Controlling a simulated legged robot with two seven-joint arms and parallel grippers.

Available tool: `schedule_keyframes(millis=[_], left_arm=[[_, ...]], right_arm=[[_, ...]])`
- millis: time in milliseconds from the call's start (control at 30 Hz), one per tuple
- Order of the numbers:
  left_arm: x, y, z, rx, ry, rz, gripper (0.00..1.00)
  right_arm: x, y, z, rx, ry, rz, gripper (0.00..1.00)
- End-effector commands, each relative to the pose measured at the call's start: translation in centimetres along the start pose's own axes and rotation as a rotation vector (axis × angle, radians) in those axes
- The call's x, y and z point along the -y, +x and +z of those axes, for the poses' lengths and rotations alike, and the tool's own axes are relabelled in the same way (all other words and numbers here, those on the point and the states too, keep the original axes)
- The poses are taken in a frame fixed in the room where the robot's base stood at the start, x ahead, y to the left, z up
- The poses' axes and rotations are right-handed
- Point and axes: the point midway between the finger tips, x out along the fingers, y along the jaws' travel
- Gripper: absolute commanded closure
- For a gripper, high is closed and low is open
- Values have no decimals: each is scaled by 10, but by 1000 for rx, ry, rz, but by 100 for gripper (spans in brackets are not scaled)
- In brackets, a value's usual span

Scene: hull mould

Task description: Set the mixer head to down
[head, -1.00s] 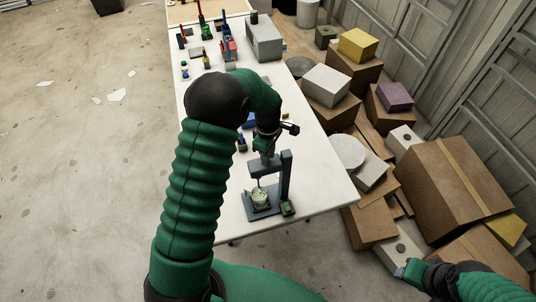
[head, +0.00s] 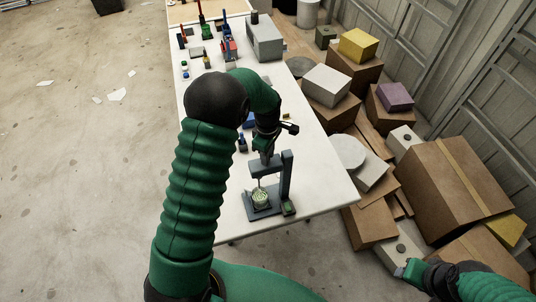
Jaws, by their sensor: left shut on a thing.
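The mixer is a small dark grey stand with an upright post (head: 287,177) near the front end of the white table. Its mixer head (head: 264,168) reaches left from the post, with a thin shaft below it. A pale green bowl (head: 260,198) sits on the mixer's base under the shaft. My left gripper (head: 265,154) comes down from above and is shut on the mixer head; the fingertips are small and partly hidden. My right gripper (head: 407,268) is at the lower right, away from the table, in front of the boxes; its jaws are unclear.
The white table (head: 325,190) runs away from me, with several small tools and a grey box (head: 265,41) at its far end. Cardboard boxes (head: 455,187) crowd the right side. Open concrete floor lies to the left.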

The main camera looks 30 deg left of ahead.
Motion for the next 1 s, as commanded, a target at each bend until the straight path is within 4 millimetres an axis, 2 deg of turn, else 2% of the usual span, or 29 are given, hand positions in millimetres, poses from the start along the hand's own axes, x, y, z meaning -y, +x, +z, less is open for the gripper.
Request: schedule_keyframes(millis=[33, 367, 467, 700, 800, 1000], left_arm=[[-2, -3, -8, -12, -6, 10, 100], [-3, 0, -8, -12, -6, 11, 100], [-3, 14, -8, -12, -5, 10, 100], [-2, 74, -8, -11, -4, 4, 100], [-2, 93, -8, -10, -4, 4, 100], [-3, 96, -8, -12, -4, 10, 100]], right_arm=[[0, 0, 0, 0, 0, 0, 55], [0, 2, 0, 0, 0, 0, 55], [0, 11, 2, 0, 0, 0, 55], [0, 48, 11, 0, 0, 0, 55], [0, 58, 14, 0, 0, 0, 55], [0, 57, 14, 0, 0, 0, 55]])
